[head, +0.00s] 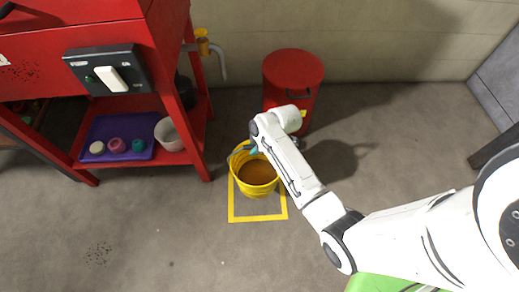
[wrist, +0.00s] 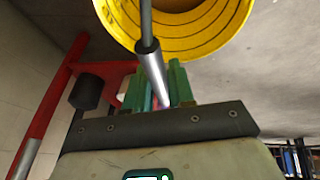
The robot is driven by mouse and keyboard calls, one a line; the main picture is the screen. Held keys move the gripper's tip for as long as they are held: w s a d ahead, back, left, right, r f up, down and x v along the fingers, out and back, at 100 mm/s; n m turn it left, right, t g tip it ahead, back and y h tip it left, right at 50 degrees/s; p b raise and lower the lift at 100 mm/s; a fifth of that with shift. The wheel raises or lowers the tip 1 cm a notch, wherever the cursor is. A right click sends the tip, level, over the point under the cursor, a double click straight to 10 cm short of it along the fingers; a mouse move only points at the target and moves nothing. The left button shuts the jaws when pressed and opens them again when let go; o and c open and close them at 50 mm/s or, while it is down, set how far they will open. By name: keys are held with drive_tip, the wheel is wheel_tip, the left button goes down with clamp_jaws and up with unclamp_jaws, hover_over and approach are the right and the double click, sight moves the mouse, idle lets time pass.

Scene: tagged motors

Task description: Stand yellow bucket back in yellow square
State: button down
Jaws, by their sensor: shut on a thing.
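The yellow bucket (head: 262,189) is upright or nearly so, with brown contents showing inside. In the head view it overlaps the back part of the yellow square (head: 258,219) outlined on the floor; I cannot tell whether its base touches the floor. My gripper (head: 248,151) is at the bucket's back left rim, partly hidden by my arm. In the wrist view my gripper's green fingers (wrist: 160,88) are shut on the grey grip of the handle (wrist: 150,62), and the ribbed bucket (wrist: 205,35) fills the top of the picture.
A red lidded bin (head: 293,68) stands just behind, by the wall. A red workbench (head: 75,45) is at left, its lower shelf holding a purple tray (head: 118,130) and a white bucket (head: 168,134). A tap (head: 204,45) sticks out beside it. Floor in front is clear.

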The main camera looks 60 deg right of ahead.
wheel_tip(320, 180, down, 12)
drive_tip(key=b, duration=0.9)
drive_tip(key=shift+r, duration=0.25)
drive_tip(key=shift+w+f+b, duration=0.1)
drive_tip(key=shift+f+b, duration=0.2)
drive_tip(key=shift+f, duration=0.15)
idle(0.6)
drive_tip(key=c, duration=0.9)
unclamp_jaws()
drive_tip(key=p+v, duration=0.5)
drive_tip(key=v, duration=0.5)
drive_tip(key=shift+s+r, duration=0.25)
